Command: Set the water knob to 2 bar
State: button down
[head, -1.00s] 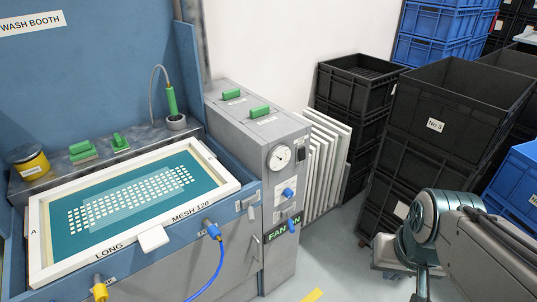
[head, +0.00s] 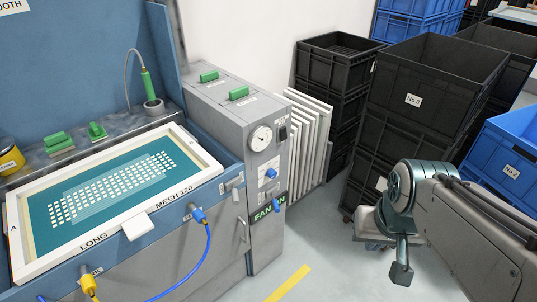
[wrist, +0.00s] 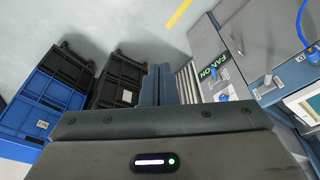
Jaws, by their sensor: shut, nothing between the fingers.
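The grey control cabinet (head: 232,112) stands beside the wash booth. Its front carries a round white pressure gauge (head: 261,138); the needle reading is too small to make out. A blue knob (head: 271,174) sits below the gauge, and a second blue knob (head: 279,204) is lower, by the green "FAN ON" sign (head: 264,212). The labels by the knobs are not legible, so I cannot tell their setting. My gripper (head: 402,272) is shut and empty, pointing down over the floor, to the right of the cabinet and apart from it. Its fingers (wrist: 158,85) are together in the wrist view.
Stacked black crates (head: 420,115) and blue crates (head: 508,165) stand behind and right of my arm. White frames (head: 310,135) lean beside the cabinet. A blue hose (head: 207,250) hangs at the booth front. Floor (head: 325,245) between cabinet and gripper is clear.

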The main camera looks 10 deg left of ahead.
aim_at(272, 173)
jog(key=k, duration=1.2)
jog(key=u, duration=0.6)
jog(key=i, duration=0.45)
jog(key=u, duration=0.6)
jog(key=i, duration=0.95)
jog(key=z, duration=0.7)
jog(key=i, duration=0.75)
jog(key=z, duration=0.65)
